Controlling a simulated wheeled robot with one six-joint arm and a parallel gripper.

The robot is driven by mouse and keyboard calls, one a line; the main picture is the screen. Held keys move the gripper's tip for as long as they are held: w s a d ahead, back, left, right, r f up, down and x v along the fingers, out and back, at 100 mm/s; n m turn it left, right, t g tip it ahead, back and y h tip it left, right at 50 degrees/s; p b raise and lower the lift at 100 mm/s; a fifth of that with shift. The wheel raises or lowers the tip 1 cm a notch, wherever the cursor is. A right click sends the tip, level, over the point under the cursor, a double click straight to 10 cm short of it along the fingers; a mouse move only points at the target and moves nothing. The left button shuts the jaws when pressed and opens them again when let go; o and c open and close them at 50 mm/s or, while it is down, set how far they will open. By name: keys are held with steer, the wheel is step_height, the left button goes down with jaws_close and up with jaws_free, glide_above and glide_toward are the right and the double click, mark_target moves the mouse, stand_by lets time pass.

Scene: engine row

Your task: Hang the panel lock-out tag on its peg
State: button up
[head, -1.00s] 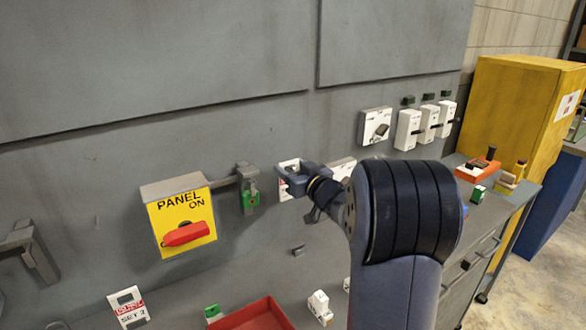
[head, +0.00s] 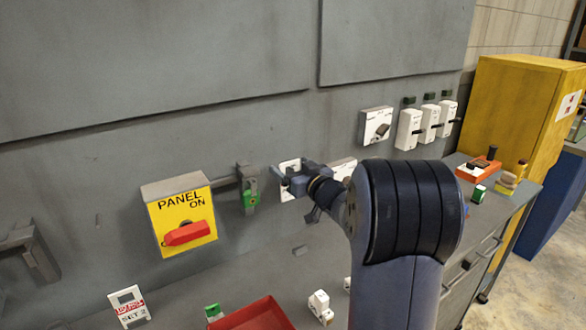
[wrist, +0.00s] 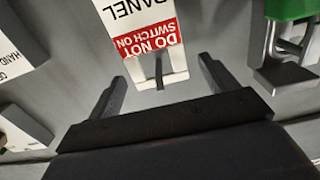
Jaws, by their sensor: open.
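The panel lock-out tag (wrist: 150,35), white with a red "DO NOT SWITCH ON" band, appears upside down at the top middle of the wrist view. A dark peg (wrist: 159,72) shows in the slot of the tag, which appears to hang on it. My gripper (wrist: 163,78) is open, its fingers spread to either side of the tag's slotted end, with no visible contact. In the head view my gripper (head: 290,180) is in front of the wall, right of the yellow PANEL switch (head: 181,222), and partly covers the white tag (head: 289,165).
A green padlock (head: 250,194) hangs on a hasp beside the switch, close to my gripper; it also shows in the wrist view (wrist: 291,9). White boxes (head: 376,126) line the wall to the right. Below are a red tray (head: 255,316) and a SET 2 tag (head: 129,306).

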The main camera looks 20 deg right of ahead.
steer(key=s+d+b, duration=0.1)
steer(key=s+d, duration=0.1)
steer(key=s, duration=0.8)
steer(key=shift+s, duration=0.35)
steer(key=shift+w, duration=0.15)
steer(key=w, duration=0.3)
steer(key=w+a, duration=0.1)
steer(key=w, duration=0.3)
steer(key=w+a+p, duration=0.1)
steer(key=w, duration=0.2)
steer(key=shift+w, duration=0.25)
steer(key=shift+s+d+r, duration=0.15)
steer(key=shift+s+r, duration=0.5)
steer(key=shift+r, duration=0.05)
steer(key=shift+s, duration=0.25)
steer(key=shift+w+f, duration=0.1)
